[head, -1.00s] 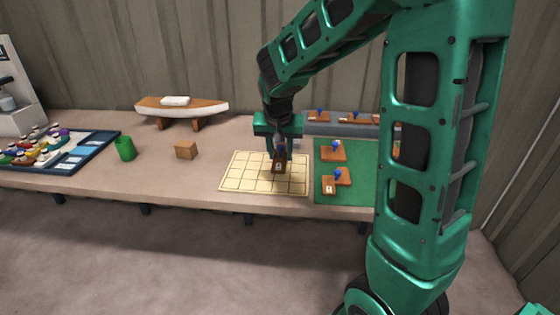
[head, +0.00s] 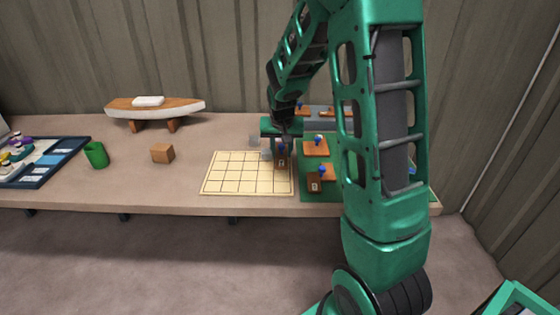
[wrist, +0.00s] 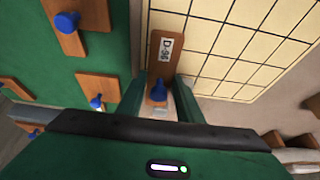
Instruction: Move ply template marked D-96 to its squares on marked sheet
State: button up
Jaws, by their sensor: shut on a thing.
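The ply template marked D-96 (wrist: 165,48) is a narrow brown piece with a blue knob, its label readable in the wrist view. My gripper (wrist: 158,98) is shut on its knob. In the head view my gripper (head: 282,146) holds the template (head: 281,163) over the right edge of the marked sheet (head: 232,172). The cream sheet (wrist: 222,38) has a dark square grid. The template overlaps its edge column in the wrist view. I cannot tell whether it touches the sheet. The sheet shows no other template on it.
A green mat (head: 306,196) right of the sheet bears several other knobbed templates, including an orange one (head: 315,149). More pieces lie behind. A wooden block (head: 162,153), green cup (head: 96,154) and boat model (head: 155,107) stand left. Bench between block and sheet is clear.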

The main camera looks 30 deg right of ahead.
aim_at(282, 156)
jog(key=shift+f, duration=2)
jog(key=shift+f, duration=0.1)
jog(key=o, duration=1)
jog(key=shift+o, duration=0.2)
jog(key=v, duration=1.2)
jog(key=shift+s, duration=0.1)
jog(key=s+a+r+g+y, duration=0.1)
jog(key=s+g, duration=0.1)
jog(key=s, duration=1.4)
jog(key=s+a+r+g+y, duration=0.1)
jog(key=s, duration=1.5)
jog(key=shift+s+a+g+y, duration=0.2)
jog(key=shift+a+g+y, duration=0.1)
jog(key=shift+g, duration=0.1)
